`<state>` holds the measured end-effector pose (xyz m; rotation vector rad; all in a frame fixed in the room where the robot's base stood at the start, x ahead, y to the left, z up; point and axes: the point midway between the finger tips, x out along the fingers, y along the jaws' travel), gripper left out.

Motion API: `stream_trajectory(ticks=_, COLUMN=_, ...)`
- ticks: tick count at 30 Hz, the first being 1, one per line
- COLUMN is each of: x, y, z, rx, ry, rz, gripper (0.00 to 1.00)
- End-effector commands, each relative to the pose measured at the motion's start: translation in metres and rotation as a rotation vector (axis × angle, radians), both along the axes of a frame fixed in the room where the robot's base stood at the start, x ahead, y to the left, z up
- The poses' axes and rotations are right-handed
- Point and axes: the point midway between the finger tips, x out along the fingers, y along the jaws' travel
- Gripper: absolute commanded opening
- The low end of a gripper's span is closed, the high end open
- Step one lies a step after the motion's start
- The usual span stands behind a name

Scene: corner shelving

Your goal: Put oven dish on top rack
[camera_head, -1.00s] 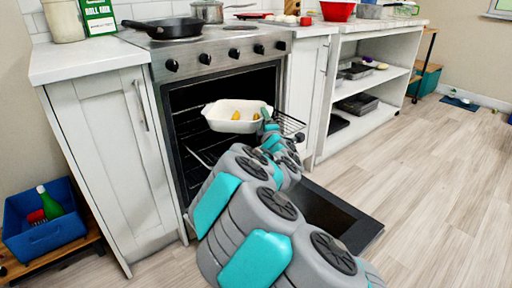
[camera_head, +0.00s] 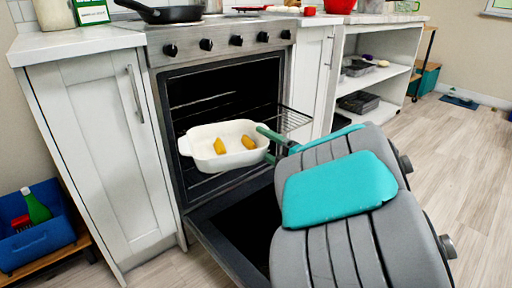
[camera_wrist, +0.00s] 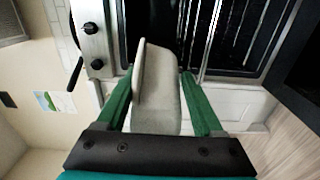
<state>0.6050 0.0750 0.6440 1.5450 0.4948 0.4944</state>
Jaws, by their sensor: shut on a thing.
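A white oven dish (camera_head: 202,158) holds two yellow-orange pieces of food (camera_head: 249,142). It hangs roughly level before the open oven (camera_head: 225,80), and whether it is inside the mouth is hard to tell. My gripper (camera_head: 270,143) is shut on the dish's right end. In the wrist view the green fingers of my gripper (camera_wrist: 158,80) lie on both sides of the dish (camera_wrist: 155,100). A wire rack (camera_head: 290,119) sticks out at the oven's right, behind the dish. My arm hides part of the oven's lower right.
The oven door (camera_head: 215,240) is lowered below the dish. A black pan (camera_head: 170,13) stands on the stove above. A white cabinet (camera_head: 90,140) flanks the oven on the left, and open shelves (camera_head: 375,75) stand right. A blue crate (camera_head: 35,240) sits at lower left.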

Motion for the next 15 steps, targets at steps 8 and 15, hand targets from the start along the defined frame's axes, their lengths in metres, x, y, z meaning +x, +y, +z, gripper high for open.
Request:
stream_trajectory(ticks=8, x=0.032, y=-0.018, z=-0.002, rx=0.005, ry=-0.001, rz=0.0, gripper=0.0)
stream_trajectory(ticks=15, x=0.069, y=-0.038, z=-0.005, rx=0.004, ry=-0.004, rz=-0.001, gripper=0.0)
